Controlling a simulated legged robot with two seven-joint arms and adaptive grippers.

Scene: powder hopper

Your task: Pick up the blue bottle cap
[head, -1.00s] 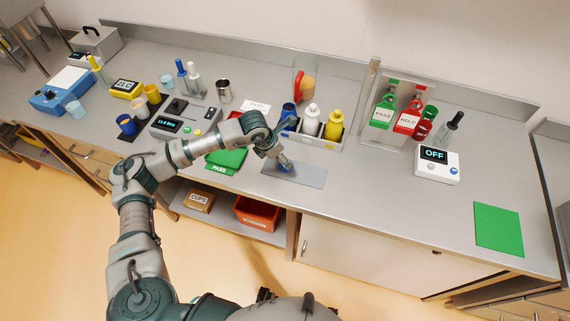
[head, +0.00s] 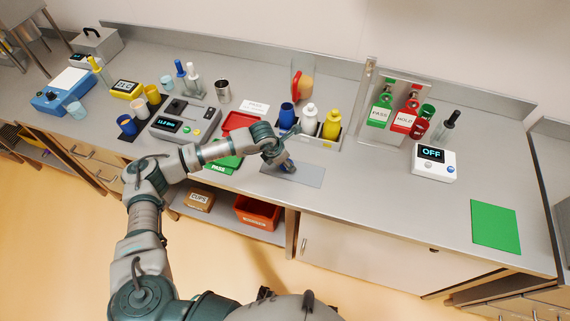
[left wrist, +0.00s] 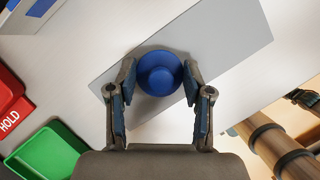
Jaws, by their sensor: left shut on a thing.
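The blue bottle cap (left wrist: 158,73) is a round blue disc with a raised middle. In the left wrist view it sits between both fingers of my left gripper (left wrist: 160,80), which are shut on its sides over the grey mat (left wrist: 240,50). In the head view my left gripper (head: 289,168) points down at the grey mat (head: 310,175), and the cap is mostly hidden by the fingers. I cannot tell whether the cap touches the mat. My right gripper is not in view.
Blue (head: 287,116), white (head: 308,120) and yellow (head: 331,125) bottles stand in a rack behind the mat. A red tray (head: 232,118) and a green PASS tray (head: 225,165) lie left of it. A white OFF box (head: 434,162) stands right; the counter between is clear.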

